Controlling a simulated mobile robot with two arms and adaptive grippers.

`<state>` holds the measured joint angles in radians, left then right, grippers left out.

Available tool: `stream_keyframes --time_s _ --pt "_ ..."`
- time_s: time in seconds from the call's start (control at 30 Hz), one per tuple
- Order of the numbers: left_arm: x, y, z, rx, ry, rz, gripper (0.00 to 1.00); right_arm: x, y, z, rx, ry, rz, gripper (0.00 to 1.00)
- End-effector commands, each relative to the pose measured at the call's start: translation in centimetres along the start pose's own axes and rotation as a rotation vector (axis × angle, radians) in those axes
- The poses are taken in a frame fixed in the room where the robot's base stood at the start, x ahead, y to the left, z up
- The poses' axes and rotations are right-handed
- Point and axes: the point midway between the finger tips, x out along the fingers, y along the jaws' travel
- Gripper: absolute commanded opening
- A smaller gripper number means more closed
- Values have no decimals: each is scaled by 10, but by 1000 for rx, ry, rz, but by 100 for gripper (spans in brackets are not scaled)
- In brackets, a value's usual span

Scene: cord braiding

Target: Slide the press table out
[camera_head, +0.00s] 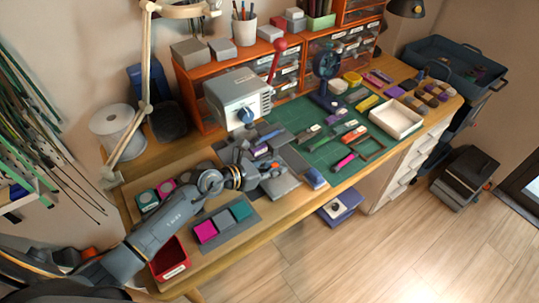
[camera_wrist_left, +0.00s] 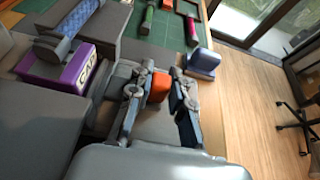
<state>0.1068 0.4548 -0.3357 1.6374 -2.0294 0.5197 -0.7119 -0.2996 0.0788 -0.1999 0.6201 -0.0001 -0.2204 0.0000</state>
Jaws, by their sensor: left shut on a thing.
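The grey press (camera_head: 238,98) with a red-knobbed lever (camera_head: 279,46) stands on the bench. Its grey table (camera_head: 284,187) lies in front of it, low on the bench, partly covered by my left arm and gripper. My left gripper (camera_head: 276,171) is at the front of this table. In the left wrist view its fingers (camera_wrist_left: 161,92) stand on both sides of a small orange block-like handle (camera_wrist_left: 159,84) and are shut on it. A purple block (camera_wrist_left: 58,76) with a white label and a blue patterned piece (camera_wrist_left: 68,30) sit beside the gripper. My right gripper is not in view.
A green cutting mat (camera_head: 318,121) with small tools lies right of the press. A blue piece (camera_head: 314,178) sits near the bench's front edge. Colored blocks on a grey mat (camera_head: 237,229) and a red bin (camera_head: 170,262) lie on the left.

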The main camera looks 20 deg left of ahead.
Motion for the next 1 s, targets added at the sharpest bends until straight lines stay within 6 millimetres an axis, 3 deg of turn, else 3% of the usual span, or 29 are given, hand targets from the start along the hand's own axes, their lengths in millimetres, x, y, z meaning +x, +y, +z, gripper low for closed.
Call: stream_keyframes --time_s 0.1,0.6,1.0 --pt "-2 -21 3 -5 7 -6 0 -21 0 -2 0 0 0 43" --pt "-2 -92 1 -2 6 -6 0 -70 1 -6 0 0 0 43" --pt "-1 -101 -2 -1 5 -5 0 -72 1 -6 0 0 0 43"
